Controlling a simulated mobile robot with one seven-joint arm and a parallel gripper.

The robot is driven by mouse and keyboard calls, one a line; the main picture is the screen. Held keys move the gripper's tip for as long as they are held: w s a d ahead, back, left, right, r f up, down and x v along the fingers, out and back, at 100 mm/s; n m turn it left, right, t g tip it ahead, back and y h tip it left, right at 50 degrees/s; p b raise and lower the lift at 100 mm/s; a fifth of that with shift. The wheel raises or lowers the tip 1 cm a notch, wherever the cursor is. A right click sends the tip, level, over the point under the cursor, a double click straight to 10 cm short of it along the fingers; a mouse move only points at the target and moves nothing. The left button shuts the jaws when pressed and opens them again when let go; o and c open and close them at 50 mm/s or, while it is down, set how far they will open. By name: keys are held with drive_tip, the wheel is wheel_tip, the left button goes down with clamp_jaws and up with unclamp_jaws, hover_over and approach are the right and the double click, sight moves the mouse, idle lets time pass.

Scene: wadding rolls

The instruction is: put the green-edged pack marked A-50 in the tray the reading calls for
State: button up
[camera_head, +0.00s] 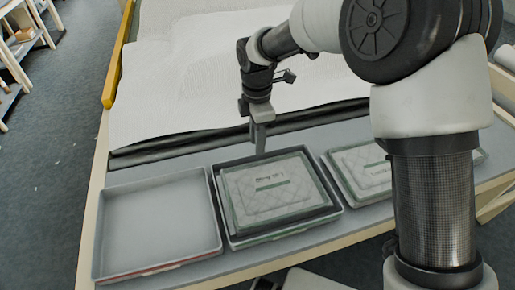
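A green-edged pack (273,187) with a quilted pale top lies in the middle tray (284,235). Its printed label is too small to read for sure, so I cannot confirm A-50. A second quilted pack (362,165) with a green edge lies at the right tray, partly hidden by my arm. The left tray (155,265) is empty and has a red strip along its front. My gripper (260,149) points down at the back edge of the middle pack. Its fingers are seen edge-on, so I cannot tell whether they are open or touch the pack. No reading is visible.
White wadding (175,80) covers the back of the table, with a dark rolled edge (190,150) behind the trays. A yellow rail (119,55) runs along the left. Shelves (22,45) stand far left. My arm hides the right side.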

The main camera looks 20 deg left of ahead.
wheel_tip(320, 180, up, 8)
drive_tip(key=shift+r, duration=0.25)
drive_tip(key=s+d+r+m+t, duration=0.2)
drive_tip(key=d+r+m, duration=0.4)
drive_tip(key=d, duration=0.5)
drive_tip(key=s+d+r+m+t, duration=0.1)
drive_tip(key=s+d+r+m, duration=0.1)
drive_tip(key=d+r+m, duration=0.75)
drive_tip(key=s+d+f+m+t, duration=0.1)
drive_tip(key=s+d+f+m, duration=0.1)
drive_tip(key=s+d+m, duration=0.3)
drive_tip(key=s+d+f+m+t, duration=0.1)
drive_tip(key=s+d+f+m, duration=0.2)
drive_tip(key=d, duration=0.7)
drive_tip(key=s+m, duration=0.2)
drive_tip(key=s, duration=0.1)
drive_tip(key=shift+s+d+t, duration=0.3)
drive_tip(key=shift+s, duration=0.1)
drive_tip(key=shift+r+m+p, duration=0.25)
drive_tip(key=shift+p, duration=0.1)
